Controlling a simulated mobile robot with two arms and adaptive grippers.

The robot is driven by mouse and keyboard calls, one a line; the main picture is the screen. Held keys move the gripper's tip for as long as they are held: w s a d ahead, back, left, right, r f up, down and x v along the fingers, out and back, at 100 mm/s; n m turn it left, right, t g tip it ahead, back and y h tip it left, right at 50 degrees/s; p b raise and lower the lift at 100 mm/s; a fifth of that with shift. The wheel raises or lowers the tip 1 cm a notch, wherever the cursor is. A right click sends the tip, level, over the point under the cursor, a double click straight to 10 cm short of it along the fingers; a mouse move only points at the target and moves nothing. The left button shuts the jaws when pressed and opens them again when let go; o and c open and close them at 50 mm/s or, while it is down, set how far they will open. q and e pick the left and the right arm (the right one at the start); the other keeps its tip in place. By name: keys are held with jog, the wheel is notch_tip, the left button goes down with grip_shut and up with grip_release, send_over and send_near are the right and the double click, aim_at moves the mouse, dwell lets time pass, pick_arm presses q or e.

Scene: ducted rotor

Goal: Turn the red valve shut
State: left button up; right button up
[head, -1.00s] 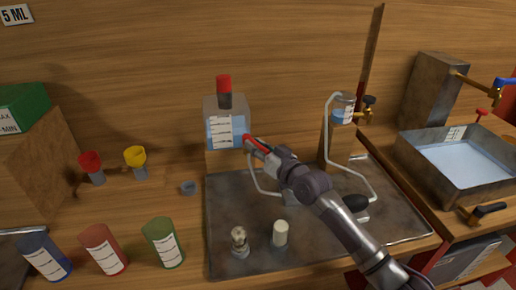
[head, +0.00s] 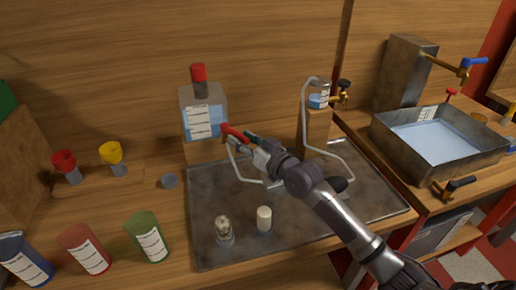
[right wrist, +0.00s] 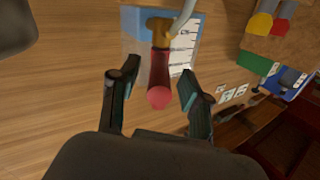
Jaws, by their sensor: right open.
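The red valve's handle (head: 235,132) sticks out at the front right of a clear tank (head: 203,122) of blue liquid. In the right wrist view the red handle (right wrist: 160,80) hangs from a brass fitting (right wrist: 160,30) and its rounded end points at the camera. My right gripper (right wrist: 157,86) is open, with one finger on each side of the handle. I see gaps beside the handle, and no clear contact. In the head view my right gripper (head: 252,139) is at the handle and partly hides the valve. My left gripper is not in view.
A grey tray (head: 205,252) lies under my arm, with two small pieces on it. A bent tube (head: 303,110) and a small jar (head: 319,95) stand behind. A metal basin (head: 400,142) with other taps is at right. Coloured cups (head: 150,240) stand front left.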

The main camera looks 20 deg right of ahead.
jog(key=v, duration=0.8)
jog(key=shift+s+d+r, duration=0.1)
jog(key=shift+s, duration=0.2)
